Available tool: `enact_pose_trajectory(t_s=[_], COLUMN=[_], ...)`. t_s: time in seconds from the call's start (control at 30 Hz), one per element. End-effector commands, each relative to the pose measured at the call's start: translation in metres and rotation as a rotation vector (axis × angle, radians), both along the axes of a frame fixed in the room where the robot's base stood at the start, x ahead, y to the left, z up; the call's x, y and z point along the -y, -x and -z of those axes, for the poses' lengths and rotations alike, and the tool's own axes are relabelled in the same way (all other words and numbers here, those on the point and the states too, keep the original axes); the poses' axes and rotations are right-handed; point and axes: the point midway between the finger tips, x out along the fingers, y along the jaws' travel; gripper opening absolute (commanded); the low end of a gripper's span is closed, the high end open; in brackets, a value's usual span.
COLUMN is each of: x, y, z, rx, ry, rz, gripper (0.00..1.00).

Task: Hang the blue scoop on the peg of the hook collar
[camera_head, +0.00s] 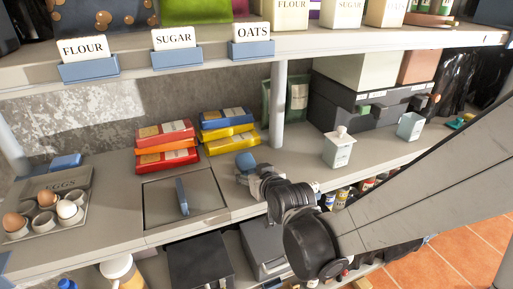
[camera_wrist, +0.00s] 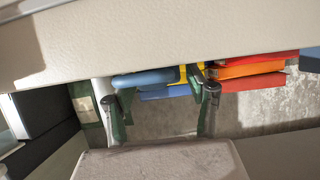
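A blue rounded thing (camera_head: 245,161), which looks like the scoop, is just beyond my gripper (camera_head: 253,181) on the middle shelf in the head view. In the wrist view it appears as a blue bar with a rounded end (camera_wrist: 147,78), across the far part of the gap between the fingers. My gripper (camera_wrist: 158,103) has its fingers well apart, with grey wall showing between them. I see no clear contact with the blue thing. A pale upright post (camera_head: 279,105) stands behind to the right. I cannot make out the hook collar or its peg.
Red packets (camera_head: 163,148) and yellow packets (camera_head: 230,138) lie behind. An egg tray (camera_head: 75,219) is far left; a white dispenser (camera_head: 338,150) stands right. The upper shelf (camera_head: 205,62) overhangs.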

Motion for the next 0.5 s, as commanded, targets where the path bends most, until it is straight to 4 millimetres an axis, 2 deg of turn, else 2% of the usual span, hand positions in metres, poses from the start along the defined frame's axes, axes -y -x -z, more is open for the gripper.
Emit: enact_pose_trajectory(t_s=[0.03,0.23,0.5], x=[0.0000,0.0000,0.0001], y=[0.0001,0.0001,0.0000], z=[0.0000,0.0000,-0.0008], rx=[0.000,0.000,0.000], ry=[0.000,0.000,0.000], rz=[0.000,0.000,0.000], gripper=[0.43,0.17,0.17])
